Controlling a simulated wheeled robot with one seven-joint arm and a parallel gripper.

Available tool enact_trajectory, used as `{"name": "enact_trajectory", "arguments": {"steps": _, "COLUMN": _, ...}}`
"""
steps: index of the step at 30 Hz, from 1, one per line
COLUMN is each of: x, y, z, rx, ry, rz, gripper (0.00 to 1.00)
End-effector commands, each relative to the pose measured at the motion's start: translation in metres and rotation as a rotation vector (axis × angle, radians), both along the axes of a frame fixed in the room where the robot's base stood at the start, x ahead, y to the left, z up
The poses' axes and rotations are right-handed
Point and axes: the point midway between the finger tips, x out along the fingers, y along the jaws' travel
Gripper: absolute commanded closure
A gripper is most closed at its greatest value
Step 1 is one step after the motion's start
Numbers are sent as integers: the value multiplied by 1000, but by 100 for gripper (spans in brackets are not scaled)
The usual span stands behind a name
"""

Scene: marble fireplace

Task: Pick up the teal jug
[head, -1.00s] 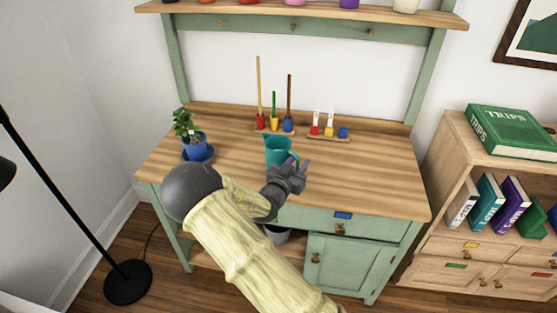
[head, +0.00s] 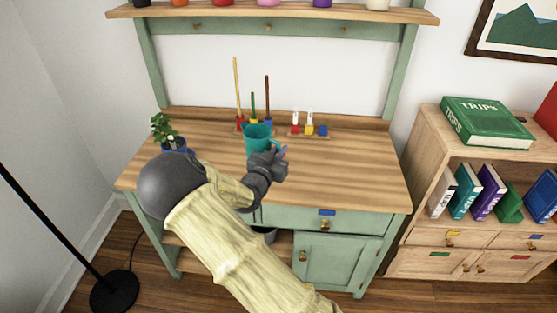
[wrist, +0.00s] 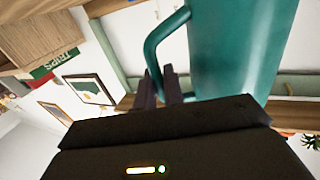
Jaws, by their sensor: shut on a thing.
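The teal jug (head: 257,138) is upright above the wooden top of the green workbench (head: 330,182). In the wrist view the jug (wrist: 235,50) fills the upper right, with its handle reaching left and down to the fingers. My gripper (head: 279,154) is at the jug's right side in the head view. It is shut on the jug's handle; its dark fingers also show in the wrist view (wrist: 163,88). The jug seems raised off the bench, though its base is partly hidden by my gripper.
A potted plant (head: 164,132) stands at the bench's left. Behind the jug are a rack of upright rods (head: 254,122) and a small block stand (head: 309,131). A shelf (head: 300,15) with pots hangs above. The bench's right side is clear; a bookcase (head: 455,165) stands beyond.

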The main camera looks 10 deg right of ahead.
Motion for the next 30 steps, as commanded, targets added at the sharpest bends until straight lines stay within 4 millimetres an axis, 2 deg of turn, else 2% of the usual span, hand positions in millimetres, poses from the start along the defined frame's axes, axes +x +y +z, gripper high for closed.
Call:
{"name": "enact_trajectory", "arguments": {"steps": 1, "x": 0, "y": 0, "z": 14, "rx": 5, "ry": -7, "rz": -1, "gripper": 100}}
{"name": "enact_trajectory", "arguments": {"steps": 3, "x": 0, "y": -1, "z": 27, "rx": 5, "ry": -7, "rz": -2, "gripper": 100}}
{"name": "enact_trajectory", "arguments": {"steps": 9, "x": 0, "y": 0, "z": 50, "rx": 2, "ry": -4, "rz": -1, "gripper": 100}}
{"name": "enact_trajectory", "arguments": {"steps": 30, "x": 0, "y": -1, "z": 52, "rx": 0, "ry": -3, "rz": -2, "gripper": 100}}
